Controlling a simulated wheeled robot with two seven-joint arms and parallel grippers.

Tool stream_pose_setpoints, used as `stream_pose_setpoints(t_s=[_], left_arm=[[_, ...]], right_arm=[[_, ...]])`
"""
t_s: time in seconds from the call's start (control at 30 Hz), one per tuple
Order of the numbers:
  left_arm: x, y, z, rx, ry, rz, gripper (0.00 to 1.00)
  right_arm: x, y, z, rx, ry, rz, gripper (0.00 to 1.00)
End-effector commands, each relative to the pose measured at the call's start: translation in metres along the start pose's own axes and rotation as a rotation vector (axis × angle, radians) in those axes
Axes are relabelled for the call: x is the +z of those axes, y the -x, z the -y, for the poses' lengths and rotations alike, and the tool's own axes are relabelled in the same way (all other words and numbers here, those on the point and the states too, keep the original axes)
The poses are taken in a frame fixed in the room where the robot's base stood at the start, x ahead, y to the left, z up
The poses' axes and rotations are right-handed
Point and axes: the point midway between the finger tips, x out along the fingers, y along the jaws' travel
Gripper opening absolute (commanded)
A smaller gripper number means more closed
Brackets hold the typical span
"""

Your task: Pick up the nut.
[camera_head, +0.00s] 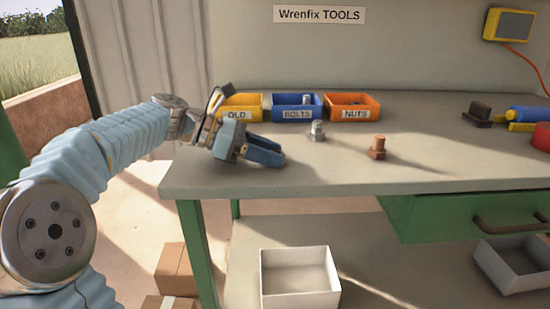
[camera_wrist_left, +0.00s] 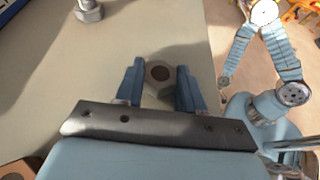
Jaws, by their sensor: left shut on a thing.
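My left gripper (camera_head: 280,157) is low over the left front part of the bench, shut on the nut. In the head view the fingers hide the nut. I cannot tell whether it touches the bench. The orange NUTS bin (camera_head: 365,114) stands at the back of the bench, right of the gripper. My right gripper is not clearly in view.
The yellow OLD bin (camera_head: 253,101) and blue BOLTS bin (camera_head: 283,102) are behind. Tools (camera_head: 525,114) lie at the right. A white box (camera_head: 300,300) is below.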

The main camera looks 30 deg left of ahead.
Motion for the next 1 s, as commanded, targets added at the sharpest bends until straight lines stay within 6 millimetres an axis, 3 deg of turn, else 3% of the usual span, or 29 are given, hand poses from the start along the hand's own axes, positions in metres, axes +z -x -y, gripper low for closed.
stream_pose_setpoints(t_s=[0.27, 0.47, 0.8, 1.0], left_arm=[[0.003, 0.001, 0.000, 0.000, -0.001, 0.001, 0.05], [0.023, 0.009, 0.000, 0.001, -0.004, 0.002, 0.05], [0.112, 0.046, 0.000, 0.000, -0.005, 0.002, 0.05], [0.151, 0.062, 0.000, 0.000, -0.003, 0.002, 0.05]], right_arm=[[0.000, 0.001, 0.000, 0.000, 0.000, 0.000, 0.43], [0.001, 0.006, 0.004, -0.002, 0.002, 0.002, 0.43], [0.001, 0.032, 0.015, -0.005, 0.006, 0.006, 0.43], [0.001, 0.044, 0.021, -0.007, 0.008, 0.007, 0.43]])
